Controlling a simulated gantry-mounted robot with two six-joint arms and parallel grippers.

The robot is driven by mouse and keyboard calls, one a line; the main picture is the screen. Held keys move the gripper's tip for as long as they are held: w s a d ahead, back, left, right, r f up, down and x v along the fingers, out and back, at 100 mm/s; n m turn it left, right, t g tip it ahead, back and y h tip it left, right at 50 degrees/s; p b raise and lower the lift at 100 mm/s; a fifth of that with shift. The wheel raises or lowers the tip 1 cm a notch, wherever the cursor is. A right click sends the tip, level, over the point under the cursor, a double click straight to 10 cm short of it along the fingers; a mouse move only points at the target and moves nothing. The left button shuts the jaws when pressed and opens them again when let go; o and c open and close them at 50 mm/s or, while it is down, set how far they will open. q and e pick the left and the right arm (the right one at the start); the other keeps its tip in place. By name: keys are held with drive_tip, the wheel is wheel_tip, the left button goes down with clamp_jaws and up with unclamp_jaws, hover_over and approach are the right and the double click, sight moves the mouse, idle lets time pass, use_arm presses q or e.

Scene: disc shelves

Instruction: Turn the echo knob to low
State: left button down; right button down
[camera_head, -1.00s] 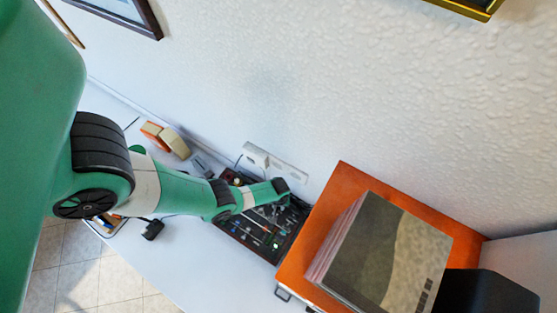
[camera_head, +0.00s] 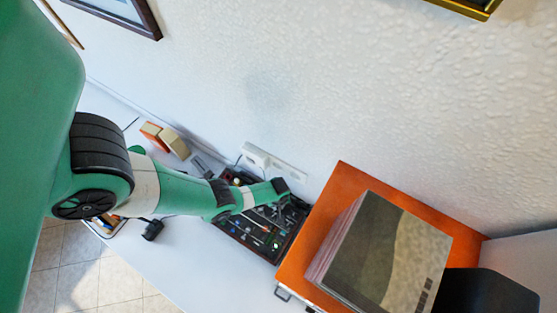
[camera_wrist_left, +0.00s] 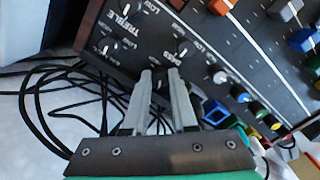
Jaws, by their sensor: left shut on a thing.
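A dark mixer panel (camera_head: 262,238) with several knobs and sliders lies on the white table, and it fills the upper part of the left wrist view (camera_wrist_left: 140,62). My left gripper (camera_head: 286,202) reaches down onto its far right part. In the left wrist view the two grey fingers (camera_wrist_left: 160,78) are closed around a small dark knob at the panel's edge, mostly hidden between the tips. White-pointer knobs (camera_wrist_left: 182,47) sit beside it, with TREBLE and LOW labels. I cannot read which label belongs to the held knob. My right gripper is not in view.
An orange cabinet (camera_head: 345,180) with a stack of records (camera_head: 385,250) stands close right of the mixer. A power strip (camera_head: 272,162) lies behind it. Black cables (camera_wrist_left: 50,110) run near the gripper. The table front is mostly clear.

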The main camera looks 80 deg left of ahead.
use_arm(q)
drive_tip(key=c, duration=0.7)
unclamp_jaws()
